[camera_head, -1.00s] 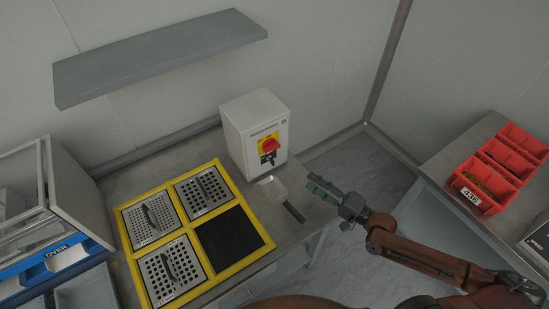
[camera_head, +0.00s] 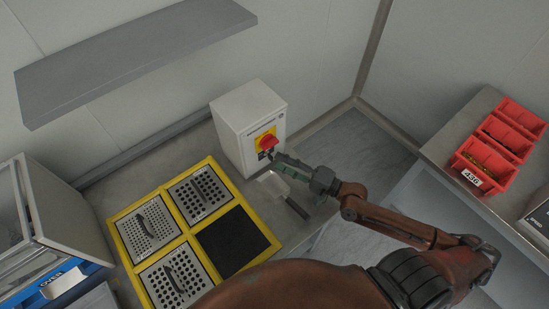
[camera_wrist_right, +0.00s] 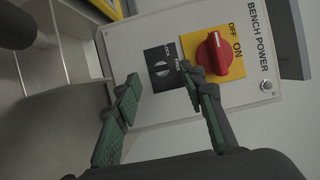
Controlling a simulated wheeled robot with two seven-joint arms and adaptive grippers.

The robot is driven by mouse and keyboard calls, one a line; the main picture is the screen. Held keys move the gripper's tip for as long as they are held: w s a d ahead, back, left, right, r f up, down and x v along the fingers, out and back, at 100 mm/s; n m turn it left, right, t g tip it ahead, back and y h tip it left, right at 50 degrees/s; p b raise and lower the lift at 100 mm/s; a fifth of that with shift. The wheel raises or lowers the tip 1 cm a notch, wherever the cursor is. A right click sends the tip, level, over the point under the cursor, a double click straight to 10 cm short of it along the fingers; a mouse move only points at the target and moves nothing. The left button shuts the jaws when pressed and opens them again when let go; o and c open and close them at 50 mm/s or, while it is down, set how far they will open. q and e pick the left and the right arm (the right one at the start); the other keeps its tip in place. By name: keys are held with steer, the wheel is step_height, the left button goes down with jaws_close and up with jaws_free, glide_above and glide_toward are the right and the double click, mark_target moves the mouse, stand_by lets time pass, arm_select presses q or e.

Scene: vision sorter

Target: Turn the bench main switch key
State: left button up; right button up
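The white switch box (camera_head: 240,117) stands on the bench against the wall. Its front, labelled BENCH POWER in the right wrist view, has a red knob (camera_wrist_right: 213,53) on a yellow OFF/ON plate. Beside the knob is a black plate with a round silver key switch (camera_wrist_right: 161,70). My right gripper (camera_wrist_right: 161,77) is open and empty, its green-padded fingers on either side of the key switch in that view. In the head view my right gripper (camera_head: 277,157) is at the box front, just below the red knob (camera_head: 268,142), and hides most of the key switch. My left gripper is not in view.
A yellow frame (camera_head: 184,236) with perforated plates and a black pad lies on the bench. A small scoop-like tool (camera_head: 272,182) lies beneath my right gripper. A grey shelf (camera_head: 135,60) hangs above. Red bins (camera_head: 490,160) stand on the right table.

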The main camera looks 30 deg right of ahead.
mark_target(270, 157)
steer(key=x, duration=0.3)
steer(key=shift+w+a+p, duration=0.1)
steer(key=shift+p, duration=0.25)
steer(key=c, duration=0.3)
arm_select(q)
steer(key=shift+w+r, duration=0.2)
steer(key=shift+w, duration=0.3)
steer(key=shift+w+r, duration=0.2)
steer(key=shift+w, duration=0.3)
arm_select(e)
jaws_close()
